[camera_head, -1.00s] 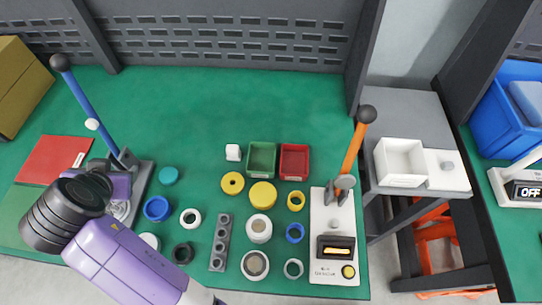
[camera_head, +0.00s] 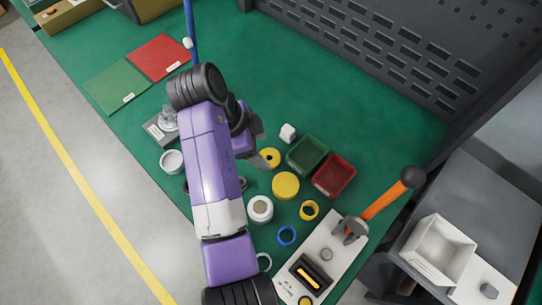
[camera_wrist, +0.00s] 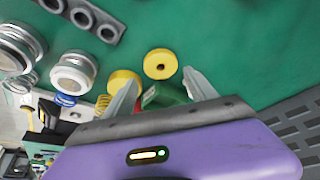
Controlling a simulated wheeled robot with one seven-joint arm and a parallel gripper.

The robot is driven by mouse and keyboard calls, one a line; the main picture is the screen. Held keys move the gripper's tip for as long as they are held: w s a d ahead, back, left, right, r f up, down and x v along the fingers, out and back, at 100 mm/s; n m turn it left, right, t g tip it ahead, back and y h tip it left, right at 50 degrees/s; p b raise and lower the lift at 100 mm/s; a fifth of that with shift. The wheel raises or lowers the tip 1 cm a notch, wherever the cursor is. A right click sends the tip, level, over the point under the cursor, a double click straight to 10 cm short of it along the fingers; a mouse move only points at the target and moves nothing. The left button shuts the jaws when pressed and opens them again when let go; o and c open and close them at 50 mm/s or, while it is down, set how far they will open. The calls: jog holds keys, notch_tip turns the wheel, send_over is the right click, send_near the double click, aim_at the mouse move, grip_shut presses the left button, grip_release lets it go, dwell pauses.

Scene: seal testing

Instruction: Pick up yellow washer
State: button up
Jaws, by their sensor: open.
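The yellow washer (camera_head: 274,153), a thick disc with a small centre hole, lies flat on the green mat, partly covered by my gripper in the head view. In the wrist view the yellow washer (camera_wrist: 151,62) lies just beyond the gap between my fingertips. My gripper (camera_wrist: 158,86) is open and empty, its fingers apart; in the head view my gripper (camera_head: 261,143) is beside the washer.
A green bin (camera_head: 296,165) and a red bin (camera_head: 345,188) stand right of the washer. A white jar (camera_head: 260,209) and a blue ring (camera_head: 280,239) lie toward the front. The mat behind the bins is clear.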

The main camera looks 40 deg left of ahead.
aim_at(270, 157)
jog(key=shift+p+x, duration=0.35)
jog(key=shift+x, duration=2)
jog(key=shift+s+a, duration=0.1)
jog(key=shift+a, duration=0.1)
jog(key=c, duration=0.8)
jog(key=shift+o, duration=0.2)
jog(key=shift+r, duration=0.15)
